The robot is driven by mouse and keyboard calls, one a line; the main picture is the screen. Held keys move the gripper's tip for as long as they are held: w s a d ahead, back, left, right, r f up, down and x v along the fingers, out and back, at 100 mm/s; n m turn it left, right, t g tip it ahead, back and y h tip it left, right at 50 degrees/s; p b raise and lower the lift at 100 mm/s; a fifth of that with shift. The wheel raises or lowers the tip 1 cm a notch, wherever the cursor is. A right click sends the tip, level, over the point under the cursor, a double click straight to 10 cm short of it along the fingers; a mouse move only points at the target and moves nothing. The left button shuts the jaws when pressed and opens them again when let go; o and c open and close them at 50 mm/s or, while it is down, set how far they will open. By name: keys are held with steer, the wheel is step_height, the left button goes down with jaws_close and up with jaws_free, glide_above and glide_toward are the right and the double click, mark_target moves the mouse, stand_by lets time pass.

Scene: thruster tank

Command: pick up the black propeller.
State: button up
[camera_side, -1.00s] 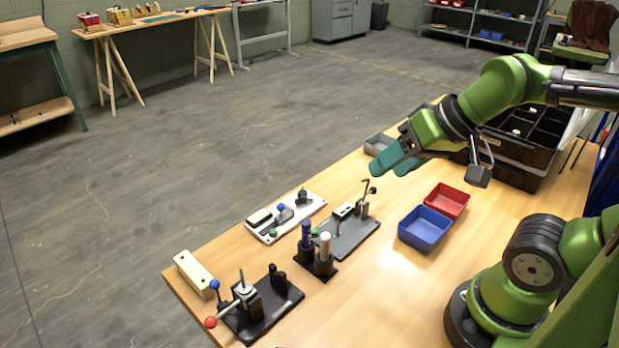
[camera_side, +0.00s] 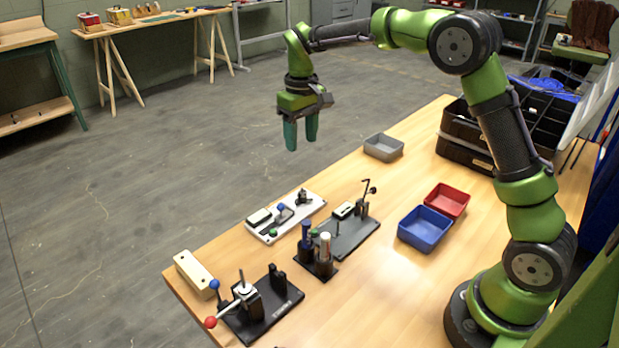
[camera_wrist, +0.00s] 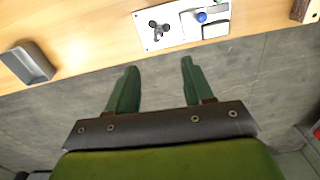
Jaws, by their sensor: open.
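The black propeller (camera_wrist: 159,30) is a small dark lobed piece on a white board (camera_wrist: 182,38) in the wrist view. In the side view it looks like the dark piece (camera_side: 302,197) at the far right end of the white board (camera_side: 264,239). My gripper (camera_side: 301,143) points down with green fingers, high above the table level and apart from the propeller. In the wrist view my gripper (camera_wrist: 159,66) is open and empty. Its fingers show against the floor, just beyond the table edge, with the propeller ahead of the gap.
A grey tray (camera_side: 383,147) stands right of the gripper on the table. A blue bin (camera_side: 425,229), a red bin (camera_side: 447,201) and a black crate (camera_side: 462,138) are farther right. A grey fixture with a thin bent post (camera_side: 368,197) stands near the white board.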

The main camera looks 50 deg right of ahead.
steer(key=r, duration=0.1)
glide_toward(301, 197)
steer(key=shift+n, duration=0.3)
steer(key=f, duration=0.5)
steer(key=d+f, duration=0.1)
steer(key=f, duration=0.2)
steer(key=shift+w, duration=0.35)
steer(key=shift+r, duration=0.1)
jaws_close()
